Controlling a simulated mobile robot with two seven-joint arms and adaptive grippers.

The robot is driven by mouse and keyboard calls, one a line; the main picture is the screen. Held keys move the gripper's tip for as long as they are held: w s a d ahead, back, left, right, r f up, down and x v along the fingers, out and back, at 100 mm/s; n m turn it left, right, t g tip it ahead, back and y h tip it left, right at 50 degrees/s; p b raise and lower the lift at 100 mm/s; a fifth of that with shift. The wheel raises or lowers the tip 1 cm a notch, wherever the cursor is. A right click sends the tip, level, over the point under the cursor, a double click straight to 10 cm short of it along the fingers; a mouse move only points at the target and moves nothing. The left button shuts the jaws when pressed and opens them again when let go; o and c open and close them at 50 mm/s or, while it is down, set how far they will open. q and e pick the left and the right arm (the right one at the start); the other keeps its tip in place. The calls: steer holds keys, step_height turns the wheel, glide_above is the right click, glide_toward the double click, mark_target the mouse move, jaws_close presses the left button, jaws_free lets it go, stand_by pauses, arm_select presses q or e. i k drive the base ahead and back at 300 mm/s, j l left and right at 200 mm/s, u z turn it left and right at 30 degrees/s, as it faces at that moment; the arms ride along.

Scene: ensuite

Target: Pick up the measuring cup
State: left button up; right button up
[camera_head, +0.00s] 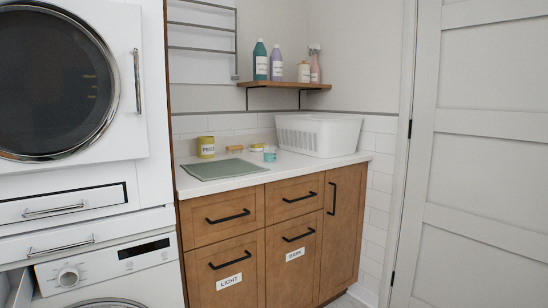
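A small teal cup-like object (270,155), which looks like the measuring cup, stands on the white countertop (262,172) near the middle. It is small in the picture, so its handle and details cannot be made out. A yellow item (258,147) lies close behind it, to its left. Neither of my grippers is in view.
A yellow labelled tin (206,147), a brown brush-like item (235,149) and a folded green cloth (222,169) lie left of the cup. A white basket (318,136) stands right. A wooden shelf (285,86) with bottles hangs above. Stacked washing machines (70,160) stand left.

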mark_target(269, 150)
steer(key=i+l+u, duration=0.15)
steer(key=u, duration=0.65)
steer(key=i+l+u, duration=0.35)
steer(key=l, duration=0.3)
steer(key=i+l+u, duration=0.2)
steer(key=l, duration=0.15)
steer(key=k, duration=0.1)
